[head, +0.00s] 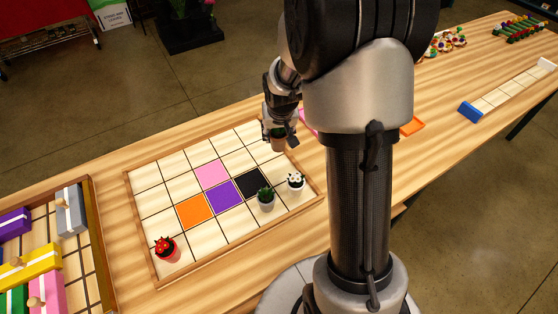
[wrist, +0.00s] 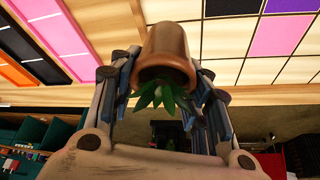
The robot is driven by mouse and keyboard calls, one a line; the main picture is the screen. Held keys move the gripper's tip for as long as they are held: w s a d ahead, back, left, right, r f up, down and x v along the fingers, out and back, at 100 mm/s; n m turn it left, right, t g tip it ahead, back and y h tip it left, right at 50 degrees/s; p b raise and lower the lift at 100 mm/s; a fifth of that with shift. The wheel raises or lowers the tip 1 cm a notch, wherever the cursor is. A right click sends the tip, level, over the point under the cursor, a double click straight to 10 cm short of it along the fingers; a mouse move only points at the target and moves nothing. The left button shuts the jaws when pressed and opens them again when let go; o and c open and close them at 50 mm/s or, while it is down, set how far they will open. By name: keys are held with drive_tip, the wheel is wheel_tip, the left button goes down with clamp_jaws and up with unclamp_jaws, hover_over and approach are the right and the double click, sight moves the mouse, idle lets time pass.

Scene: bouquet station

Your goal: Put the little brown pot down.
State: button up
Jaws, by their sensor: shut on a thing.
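The little brown pot (head: 278,143) is in my gripper (head: 281,124) at the far right corner of the gridded board (head: 160,185). In the wrist view the brown pot (wrist: 165,42) sits between the two fingers and appears upside down, with green pointed leaves (wrist: 160,94) showing past its rim. The fingers are shut on it from both sides. In the head view the pot looks upright. My arm stands close in front of the board's right side. I cannot tell whether the pot's base touches the board.
The board has orange (head: 194,211), pink (head: 212,174), purple (head: 224,195) and black (head: 250,184) squares. A tray of coloured blocks (head: 98,270) is at left. Several board squares are bare.

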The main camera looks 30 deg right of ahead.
wheel_tip(320, 180, down, 7)
drive_tip(key=shift+f+b, duration=0.1)
drive_tip(key=shift+b, duration=1.05)
drive_tip(key=shift+f+b, duration=1.2)
drive_tip(key=shift+f, duration=0.85)
drive_tip(key=shift+f, duration=0.1)
drive_tip(key=shift+f, duration=0.15)
drive_tip(key=o, duration=1.4)
